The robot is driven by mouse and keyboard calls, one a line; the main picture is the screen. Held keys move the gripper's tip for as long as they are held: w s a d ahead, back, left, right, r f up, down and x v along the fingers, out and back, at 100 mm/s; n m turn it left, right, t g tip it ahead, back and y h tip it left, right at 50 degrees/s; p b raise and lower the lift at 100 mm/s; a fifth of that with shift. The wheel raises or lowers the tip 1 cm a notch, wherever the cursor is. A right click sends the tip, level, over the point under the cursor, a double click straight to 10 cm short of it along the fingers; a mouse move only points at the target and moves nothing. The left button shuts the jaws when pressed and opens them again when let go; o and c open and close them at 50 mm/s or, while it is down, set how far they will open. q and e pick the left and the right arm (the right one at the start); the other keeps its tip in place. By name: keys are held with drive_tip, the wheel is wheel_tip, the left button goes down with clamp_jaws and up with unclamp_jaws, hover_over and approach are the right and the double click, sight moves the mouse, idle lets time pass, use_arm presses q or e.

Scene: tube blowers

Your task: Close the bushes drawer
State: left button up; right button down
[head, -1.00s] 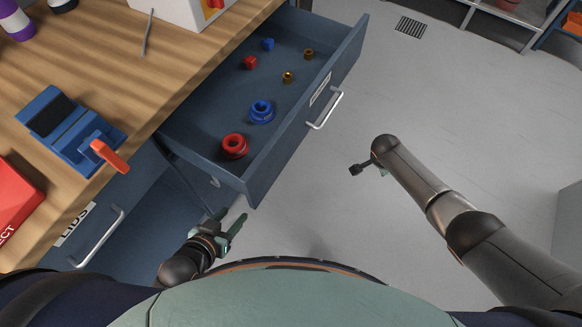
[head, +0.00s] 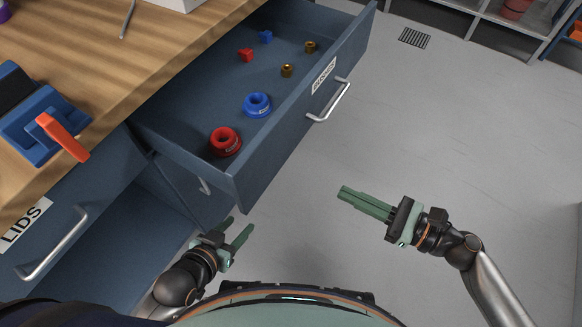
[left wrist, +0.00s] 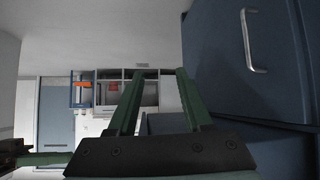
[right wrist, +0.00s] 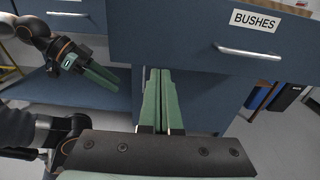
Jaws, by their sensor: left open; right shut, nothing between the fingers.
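The bushes drawer (head: 262,150) is pulled open in the head view, with a silver handle (head: 329,101) and a label on its front. The right wrist view shows the BUSHES label (right wrist: 257,20) and the handle (right wrist: 248,51) close ahead. Inside lie a red ring (head: 225,141), a blue ring (head: 257,104) and several small red, blue and brass pieces. My right gripper (head: 342,193) is shut and empty, in front of the drawer and below its handle in the picture, apart from it. My left gripper (head: 241,228) is open and empty near the drawer's near corner.
The LIDS drawer (head: 50,232) with its own handle is at the lower left. The wooden worktop (head: 130,85) carries a blue fixture with an orange lever (head: 62,138). The grey floor (head: 450,130) right of the drawer is clear; shelves (head: 510,35) stand at the far right.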

approach(276, 157)
drive_tip(key=x, duration=0.5)
drive_tip(key=shift+w+a+f, duration=0.1)
drive_tip(key=shift+x, duration=0.8)
use_arm(q)
drive_tip(key=shift+s+d+f+g, duration=0.15)
drive_tip(key=shift+s+f+g, duration=0.25)
drive_tip(key=shift+s+f, duration=0.35)
drive_tip(key=shift+w+r, duration=0.1)
